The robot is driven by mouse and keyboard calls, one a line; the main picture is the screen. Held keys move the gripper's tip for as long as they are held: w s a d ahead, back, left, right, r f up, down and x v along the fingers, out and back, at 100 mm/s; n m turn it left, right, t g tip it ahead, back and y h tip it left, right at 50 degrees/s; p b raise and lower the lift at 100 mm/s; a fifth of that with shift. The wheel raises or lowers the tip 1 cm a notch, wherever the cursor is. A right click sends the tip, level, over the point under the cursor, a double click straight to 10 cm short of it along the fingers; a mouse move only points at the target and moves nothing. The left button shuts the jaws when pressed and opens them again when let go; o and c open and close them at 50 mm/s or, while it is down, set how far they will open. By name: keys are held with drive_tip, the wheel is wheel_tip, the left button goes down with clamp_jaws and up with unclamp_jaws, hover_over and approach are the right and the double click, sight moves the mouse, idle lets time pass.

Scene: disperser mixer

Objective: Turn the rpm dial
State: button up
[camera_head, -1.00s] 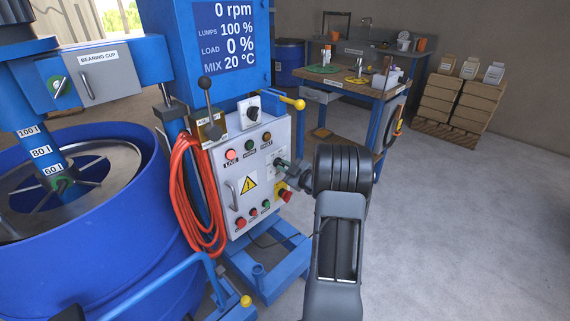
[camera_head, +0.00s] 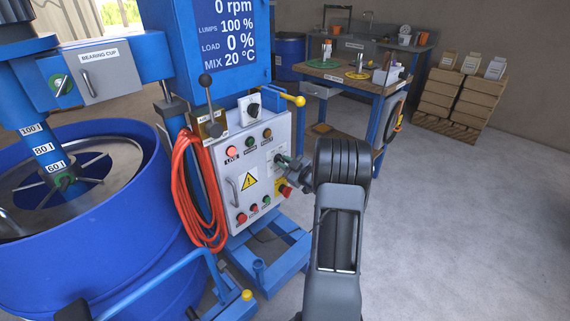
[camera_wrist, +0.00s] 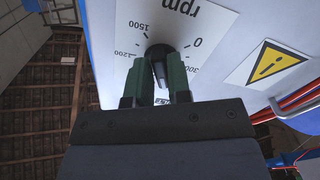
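The rpm dial (camera_wrist: 160,51) is a dark knob on a white scale plate marked from 0 to 1500, seen upside down in the wrist view. My gripper (camera_wrist: 157,78) has its two dark green fingers on either side of the knob's bar, close against it. The fingers partly hide the knob and scale. In the head view my gripper (camera_head: 284,160) reaches the right side of the grey control panel (camera_head: 233,205), where it covers the dial. The display (camera_head: 227,35) above reads 0 rpm.
A yellow warning sign (camera_head: 248,181), lit buttons and a red stop button (camera_head: 285,191) surround the dial. Orange cable (camera_head: 195,195) hangs left of the panel. The blue mixing vessel (camera_head: 90,250) stands further left. A workbench (camera_head: 350,80) is behind.

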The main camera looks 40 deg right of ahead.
drive_tip(key=o, duration=0.4)
drive_tip(key=shift+c, duration=0.2)
drive_tip(key=s+d+p, duration=0.1)
drive_tip(key=s+d, duration=0.1)
drive_tip(key=s, duration=1.1)
drive_tip(key=shift+s+d, duration=0.25)
drive_tip(key=shift+s, duration=0.05)
